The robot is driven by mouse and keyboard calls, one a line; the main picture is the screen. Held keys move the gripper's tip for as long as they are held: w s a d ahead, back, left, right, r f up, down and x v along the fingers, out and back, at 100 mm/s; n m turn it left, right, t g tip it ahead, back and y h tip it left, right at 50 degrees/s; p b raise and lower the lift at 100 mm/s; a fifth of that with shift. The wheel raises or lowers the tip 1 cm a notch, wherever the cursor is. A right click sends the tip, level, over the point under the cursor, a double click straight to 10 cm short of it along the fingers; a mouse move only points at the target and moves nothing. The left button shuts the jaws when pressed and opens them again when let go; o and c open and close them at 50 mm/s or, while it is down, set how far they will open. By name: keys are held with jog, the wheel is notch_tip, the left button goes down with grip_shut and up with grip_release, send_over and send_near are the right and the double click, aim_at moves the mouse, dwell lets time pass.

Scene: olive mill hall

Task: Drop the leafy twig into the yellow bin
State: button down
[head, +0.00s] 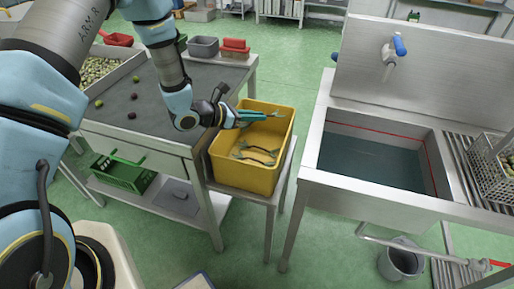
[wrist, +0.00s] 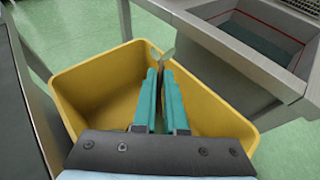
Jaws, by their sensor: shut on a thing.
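The yellow bin (head: 243,176) stands on a small metal stand between the dark-topped table and the sink. My gripper (head: 262,117) is over the bin's opening, its teal fingers pointing right. The yellow bin (wrist: 95,85) spreads below and around the fingers there. Some thin greenish twigs (head: 259,150) lie inside the bin in the head view. Most of the held twig is hidden by the fingers.
The dark-topped table (head: 165,108) at left holds a few loose olives, a crate of olives, a grey tub (head: 203,46) and a red-topped item. A steel sink (head: 375,165) stands right of the bin. A green crate (head: 122,172) sits on the table's lower shelf.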

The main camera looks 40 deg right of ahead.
notch_tip(320, 180, down, 3)
jog(key=shift+f+b, duration=0.2)
jog(key=shift+b, duration=0.45)
jog(key=c, duration=0.9)
grip_release()
jog(key=b+v, duration=0.2)
jog(key=v, duration=0.9)
jog(key=shift+b, duration=0.3)
